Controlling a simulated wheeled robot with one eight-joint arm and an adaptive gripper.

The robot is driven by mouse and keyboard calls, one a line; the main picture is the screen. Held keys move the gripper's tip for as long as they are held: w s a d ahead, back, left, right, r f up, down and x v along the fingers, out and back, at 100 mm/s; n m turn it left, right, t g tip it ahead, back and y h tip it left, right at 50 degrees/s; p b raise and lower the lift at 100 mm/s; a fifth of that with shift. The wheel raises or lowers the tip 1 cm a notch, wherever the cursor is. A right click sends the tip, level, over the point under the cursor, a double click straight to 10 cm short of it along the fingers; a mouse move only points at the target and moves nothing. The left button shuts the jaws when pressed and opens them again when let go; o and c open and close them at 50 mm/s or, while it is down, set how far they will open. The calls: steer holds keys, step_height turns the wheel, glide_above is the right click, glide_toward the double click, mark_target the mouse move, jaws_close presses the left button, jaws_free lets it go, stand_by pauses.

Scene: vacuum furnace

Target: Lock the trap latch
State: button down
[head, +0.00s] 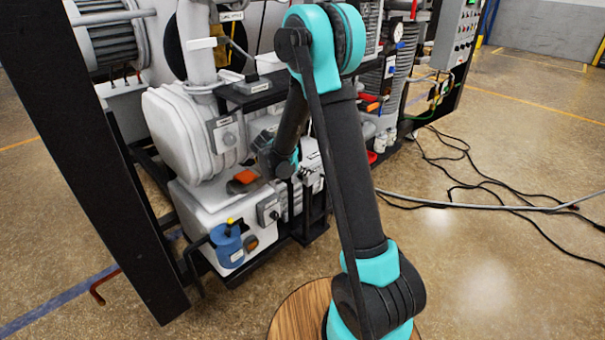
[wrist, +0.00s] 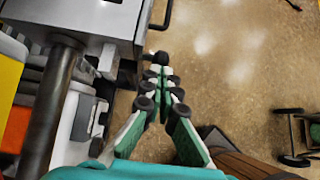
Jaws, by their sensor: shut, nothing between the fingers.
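My gripper (wrist: 159,72) is shut and empty in the wrist view, with its tips together above the floor. They are close to the right edge of a grey box (wrist: 90,18) with a black handle (wrist: 158,17). In the head view my gripper is mostly hidden behind my arm, near the lower front of the furnace equipment. I cannot single out the trap latch with certainty in either view. A blue canister (head: 227,247) with a yellow top stands low at the front left in the head view, apart from my gripper.
A dark upright post (head: 85,150) stands at the left. White pump housings (head: 183,130) and an orange part (head: 245,177) are beside my arm. A dark rod (wrist: 55,100) stands left of my gripper. Cables (head: 470,200) lie on the otherwise open floor at right.

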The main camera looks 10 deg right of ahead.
steer(key=shift+w+d+r+g+y, duration=0.25)
steer(key=shift+d+g+y, duration=0.15)
steer(key=shift+y, duration=0.2)
steer(key=shift+w+d+r+g+y, duration=0.2)
steer(key=shift+w+d+g+y, duration=0.45)
steer(key=shift+d+g+y, duration=0.45)
steer(key=w+d+f+g+y, duration=0.2)
steer(key=w+d+f+y, duration=0.1)
steer(key=w+d+f, duration=0.1)
steer(key=shift+w+d+y, duration=0.25)
steer(key=shift+d+y, duration=0.05)
steer(key=shift+d, duration=0.5)
steer(key=shift+f, duration=0.2)
steer(key=shift+r, duration=0.1)
